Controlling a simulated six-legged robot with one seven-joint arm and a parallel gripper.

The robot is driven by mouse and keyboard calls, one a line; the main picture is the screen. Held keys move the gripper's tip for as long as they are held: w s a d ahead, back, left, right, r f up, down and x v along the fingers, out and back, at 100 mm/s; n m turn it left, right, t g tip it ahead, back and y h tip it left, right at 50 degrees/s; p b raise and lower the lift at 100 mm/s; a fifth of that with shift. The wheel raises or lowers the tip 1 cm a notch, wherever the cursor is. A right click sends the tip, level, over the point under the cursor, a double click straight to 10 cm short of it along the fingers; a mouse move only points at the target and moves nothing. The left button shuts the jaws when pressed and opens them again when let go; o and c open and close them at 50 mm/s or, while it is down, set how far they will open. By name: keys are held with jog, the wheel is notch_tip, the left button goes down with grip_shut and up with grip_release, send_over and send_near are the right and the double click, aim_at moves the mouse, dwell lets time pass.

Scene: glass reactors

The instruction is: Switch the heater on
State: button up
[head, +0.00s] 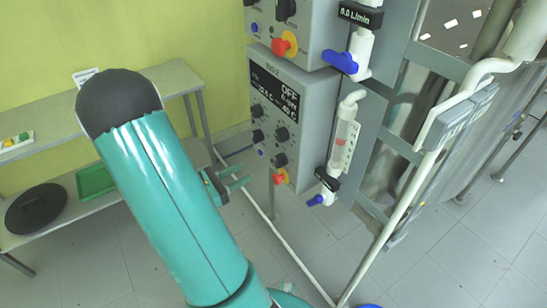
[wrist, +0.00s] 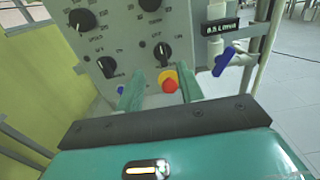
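The lower grey control box (head: 290,115) has a screen reading OFF, with several black knobs below it. I cannot read which control is the heater's. In the wrist view its panel (wrist: 133,52) shows a lower left knob (wrist: 107,67), a lower right knob (wrist: 162,53), a blue button (wrist: 120,90) and a red button on a yellow base (wrist: 170,83). My gripper (head: 238,182) is left of the box's lower part in the head view. In the wrist view my gripper (wrist: 162,93) is open and empty, its fingers either side of the red button in the picture. Contact is not visible.
An upper control box (head: 298,20) hangs above. A flow tube (head: 343,140) with a blue valve (head: 316,200) is at the right, beside a white pipe (head: 400,195). A shelf table (head: 60,125) stands at the left. Floor below the box is partly open.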

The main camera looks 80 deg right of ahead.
aim_at(276, 157)
jog(key=x, duration=1.2)
jog(key=shift+s, duration=0.1)
grip_shut()
